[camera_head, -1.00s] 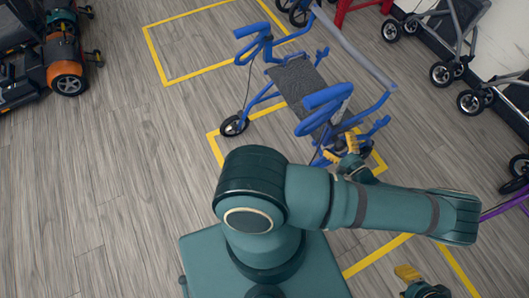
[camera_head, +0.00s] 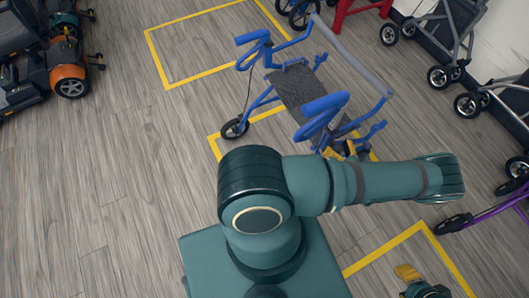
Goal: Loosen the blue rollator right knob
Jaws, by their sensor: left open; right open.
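The blue rollator (camera_head: 323,104) stands upright beyond my arm, with a dark seat (camera_head: 298,88), blue grips and a grey bar across its right side. I cannot make out its right knob; the rollator's lower near part is hidden behind my arm. My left gripper (camera_head: 350,149) is at the rollator's near right side, mostly hidden by my own arm. It is open, with only a yellow finger and dark parts showing; I cannot tell whether it touches the frame. My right gripper (camera_head: 408,273) is open at the lower right, well apart from the rollator.
Yellow floor lines (camera_head: 205,75) mark parking bays. A scooter with orange trim (camera_head: 68,80) stands at the upper left. Grey rollators (camera_head: 462,50) line the right wall, and a purple one (camera_head: 495,211) is at the right edge. Floor at the left is clear.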

